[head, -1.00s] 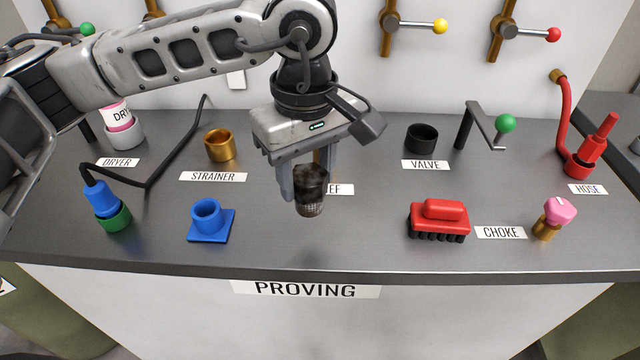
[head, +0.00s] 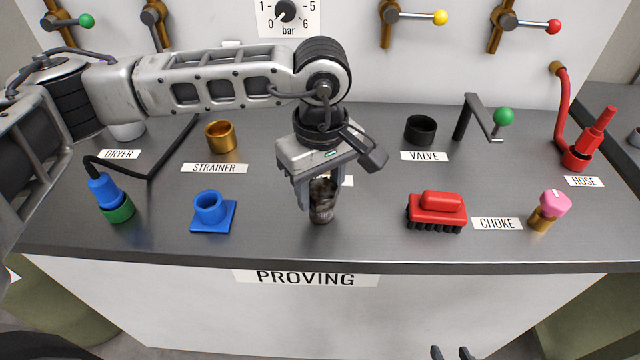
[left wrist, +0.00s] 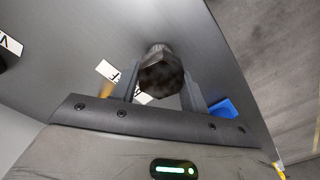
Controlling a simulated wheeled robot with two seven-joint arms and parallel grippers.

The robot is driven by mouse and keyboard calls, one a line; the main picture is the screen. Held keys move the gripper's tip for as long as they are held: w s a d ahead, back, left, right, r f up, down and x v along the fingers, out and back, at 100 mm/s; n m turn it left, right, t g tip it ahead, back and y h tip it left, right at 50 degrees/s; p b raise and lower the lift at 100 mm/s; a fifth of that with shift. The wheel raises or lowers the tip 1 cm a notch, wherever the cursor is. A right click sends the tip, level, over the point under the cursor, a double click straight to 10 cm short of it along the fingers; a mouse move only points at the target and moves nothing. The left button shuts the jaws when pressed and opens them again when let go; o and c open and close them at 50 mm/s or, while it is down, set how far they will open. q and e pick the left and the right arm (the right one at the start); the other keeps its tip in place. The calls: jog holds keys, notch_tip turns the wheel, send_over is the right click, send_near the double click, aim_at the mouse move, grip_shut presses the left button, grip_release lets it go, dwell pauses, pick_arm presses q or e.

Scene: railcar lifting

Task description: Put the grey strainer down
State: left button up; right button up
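The grey strainer (head: 323,207) is a dark, mottled cup-shaped piece, upright in the head view. It is between the fingers of my left gripper (head: 318,196), which is shut on it over the middle of the bench. Its lower end is at or just above the bench top; I cannot tell whether it touches. My right gripper (head: 451,353) shows only as two dark fingertips, apart and empty, at the bottom edge. A brass cup (head: 221,136) stands behind the STRAINER label (head: 214,168).
A blue flanged socket (head: 212,212) stands left of the strainer, and a red brush (head: 436,212) right of it. A black ring (head: 421,130) is behind the VALVE label (head: 424,156). Bench top is clear on both sides of the strainer. The bench's front edge (head: 320,266) is close.

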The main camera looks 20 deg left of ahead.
aim_at(321, 188)
pick_arm(q)
jog(key=o, duration=0.4)
pick_arm(e)
jog(key=shift+r, duration=0.1)
jog(key=shift+s, duration=0.1)
pick_arm(q)
jog(key=shift+r+p, duration=0.2)
jog(key=shift+p, duration=0.1)
notch_tip(321, 188, up, 12)
jog(key=shift+r+b, duration=0.1)
jog(key=shift+b, duration=0.85)
pick_arm(e)
jog(key=shift+a+f, duration=0.1)
jog(key=shift+f, duration=0.3)
